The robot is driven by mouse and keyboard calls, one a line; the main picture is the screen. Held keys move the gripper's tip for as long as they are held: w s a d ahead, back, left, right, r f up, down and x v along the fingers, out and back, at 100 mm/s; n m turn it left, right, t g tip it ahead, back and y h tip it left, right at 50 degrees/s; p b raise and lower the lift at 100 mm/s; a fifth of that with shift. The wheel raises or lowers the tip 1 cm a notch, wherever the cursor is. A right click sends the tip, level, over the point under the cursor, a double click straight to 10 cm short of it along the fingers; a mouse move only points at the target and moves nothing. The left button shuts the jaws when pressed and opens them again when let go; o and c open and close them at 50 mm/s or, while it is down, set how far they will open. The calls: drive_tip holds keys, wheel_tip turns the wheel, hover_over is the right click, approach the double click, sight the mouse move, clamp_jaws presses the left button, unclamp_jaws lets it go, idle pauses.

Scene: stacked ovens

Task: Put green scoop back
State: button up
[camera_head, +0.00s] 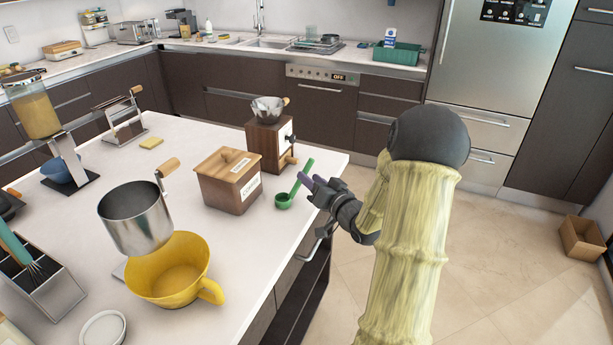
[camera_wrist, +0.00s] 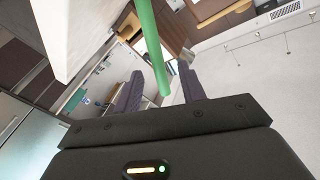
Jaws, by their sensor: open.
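The green scoop (camera_head: 284,200) lies on the white counter near its right edge, its handle pointing up and right. My gripper (camera_head: 308,182) is beside the handle end, with its purple fingers at the counter's edge. In the wrist view the scoop's green handle (camera_wrist: 153,50) reaches down between the two open fingers (camera_wrist: 160,90). I cannot tell whether either finger touches it. A wooden lidded box with a label (camera_head: 228,180) stands just left of the scoop, its lid on.
A wooden grinder (camera_head: 268,140) stands behind the box. A yellow jug (camera_head: 175,275) and a metal sifter (camera_head: 137,220) stand on the counter's near left part. A drawer handle (camera_head: 310,250) sticks out below the counter edge near my arm.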

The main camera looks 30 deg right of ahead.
drive_tip(key=s+d, duration=0.1)
drive_tip(key=s, duration=0.7)
drive_tip(key=shift+s, duration=0.3)
drive_tip(key=shift+w+f, duration=0.1)
